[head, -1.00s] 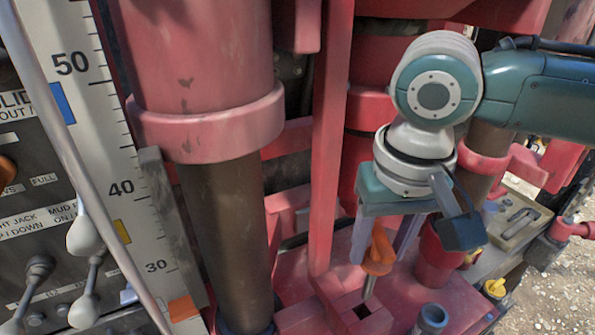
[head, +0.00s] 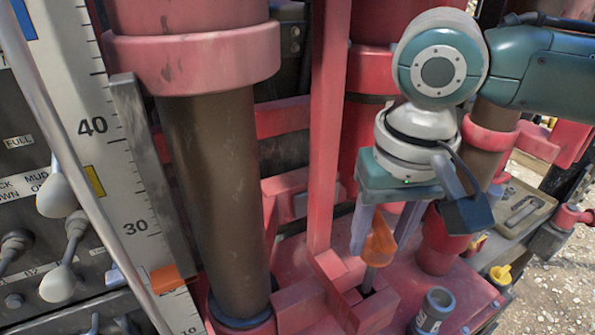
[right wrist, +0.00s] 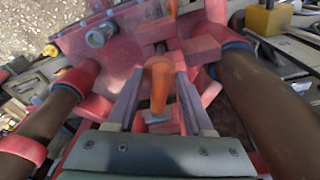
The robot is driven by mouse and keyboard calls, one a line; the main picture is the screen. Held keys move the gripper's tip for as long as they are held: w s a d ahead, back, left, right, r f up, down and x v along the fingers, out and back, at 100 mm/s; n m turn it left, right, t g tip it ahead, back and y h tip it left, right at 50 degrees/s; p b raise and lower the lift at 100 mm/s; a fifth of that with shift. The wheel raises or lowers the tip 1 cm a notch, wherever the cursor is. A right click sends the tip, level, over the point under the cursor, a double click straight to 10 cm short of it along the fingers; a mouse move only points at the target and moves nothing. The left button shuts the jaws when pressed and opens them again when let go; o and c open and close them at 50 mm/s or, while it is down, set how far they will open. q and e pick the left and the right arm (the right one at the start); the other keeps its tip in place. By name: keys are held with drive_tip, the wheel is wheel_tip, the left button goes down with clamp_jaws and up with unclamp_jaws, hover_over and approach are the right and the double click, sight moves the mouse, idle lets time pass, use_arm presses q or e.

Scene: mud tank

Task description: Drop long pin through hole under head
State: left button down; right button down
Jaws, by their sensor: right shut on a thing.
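The long pin has an orange handle (head: 379,243) and a grey shaft (head: 369,279). My right gripper (head: 384,240) is shut on the orange handle, with the shaft pointing down. The shaft's lower end is at a square opening in a red block (head: 352,297) on the red deck; I cannot tell how deep it goes in. In the right wrist view the orange handle (right wrist: 158,82) stands between the two fingers (right wrist: 160,100), over the red structure. My left gripper is not in view.
A brown and red column (head: 215,180) and a red upright post (head: 328,130) stand left of the pin. A grey tube (head: 432,310) and a yellow cap (head: 500,275) are to the right. A lever panel (head: 45,220) and a number scale (head: 110,150) are at far left.

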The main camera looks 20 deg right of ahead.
sight(366, 289)
drive_tip(key=shift+f+b, duration=1.45)
drive_tip(key=shift+f, duration=2)
drive_tip(key=shift+f, duration=0.55)
drive_tip(key=shift+c, duration=1)
unclamp_jaws()
drive_tip(key=r, duration=0.6)
drive_tip(key=s+r, duration=0.1)
drive_tip(key=r, duration=0.3)
drive_tip(key=shift+a+b, duration=0.2)
drive_tip(key=shift+b, duration=0.1)
